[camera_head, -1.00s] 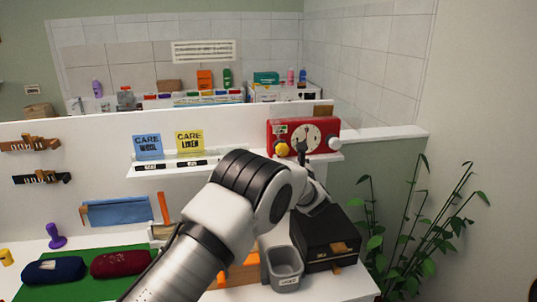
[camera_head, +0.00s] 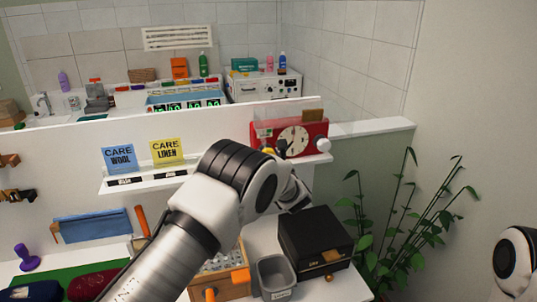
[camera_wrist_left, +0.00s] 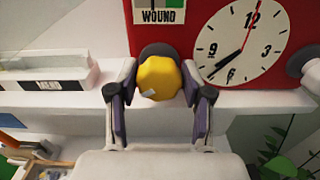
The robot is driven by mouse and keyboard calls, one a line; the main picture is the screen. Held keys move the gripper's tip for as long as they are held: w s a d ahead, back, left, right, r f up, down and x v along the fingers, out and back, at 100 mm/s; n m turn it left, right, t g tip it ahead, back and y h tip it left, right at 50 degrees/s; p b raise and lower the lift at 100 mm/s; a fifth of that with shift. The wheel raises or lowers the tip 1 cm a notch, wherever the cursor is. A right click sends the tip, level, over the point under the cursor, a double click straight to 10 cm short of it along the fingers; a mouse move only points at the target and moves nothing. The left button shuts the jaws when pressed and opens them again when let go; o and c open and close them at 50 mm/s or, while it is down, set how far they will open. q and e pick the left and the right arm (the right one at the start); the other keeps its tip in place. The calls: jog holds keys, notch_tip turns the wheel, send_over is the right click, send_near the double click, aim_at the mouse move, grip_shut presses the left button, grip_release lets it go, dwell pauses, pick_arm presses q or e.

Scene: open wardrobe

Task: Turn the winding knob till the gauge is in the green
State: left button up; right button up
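The red winder box (camera_head: 318,131) stands on the white ledge, with a white clock dial (camera_head: 293,139) and a yellow knob (camera_head: 268,150). In the left wrist view the yellow knob (camera_wrist_left: 160,78) sits between the fingers of my left gripper (camera_wrist_left: 159,90). A narrow gap shows at the knob's left side, so the fingers look open around it. A "WOUND" label (camera_wrist_left: 159,16) is above the knob; the gauge over it is cut off, so its reading cannot be told. In the head view my left gripper (camera_head: 283,149) is at the box's front. My right gripper is out of view.
A pale round knob (camera_head: 322,144) is at the box's right end. Blue (camera_head: 117,160) and yellow (camera_head: 167,151) care cards stand left on the ledge. Below are a grey bin (camera_head: 275,277) and a black box (camera_head: 316,238). A plant (camera_head: 405,225) stands at right.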

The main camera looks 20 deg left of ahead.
pick_arm(q)
jog(key=shift+a, duration=0.1)
jog(key=c, duration=0.4)
